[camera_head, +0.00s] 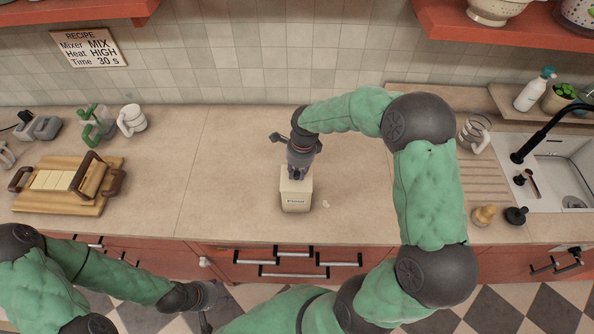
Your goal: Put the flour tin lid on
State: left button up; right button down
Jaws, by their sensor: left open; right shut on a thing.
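The cream flour tin (295,199), labelled "Flour", stands upright on the counter near its front edge. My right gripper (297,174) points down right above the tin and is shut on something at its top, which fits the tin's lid. The gripper hides most of the lid, so I cannot tell whether it is seated on the tin or held just above it. My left gripper (210,312) is low in front of the counter, over the floor, open and empty, away from the tin.
A sink (565,170), black tap and soap bottle (534,90) are at the right. The counter around the tin is mostly clear.

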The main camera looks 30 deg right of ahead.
jog(key=shift+f, duration=0.1)
dwell(0.5)
dwell(0.3)
jog(key=shift+c, duration=2.4)
grip_release()
jog(key=shift+r+p, duration=1.75)
jog(key=shift+r, duration=1.8)
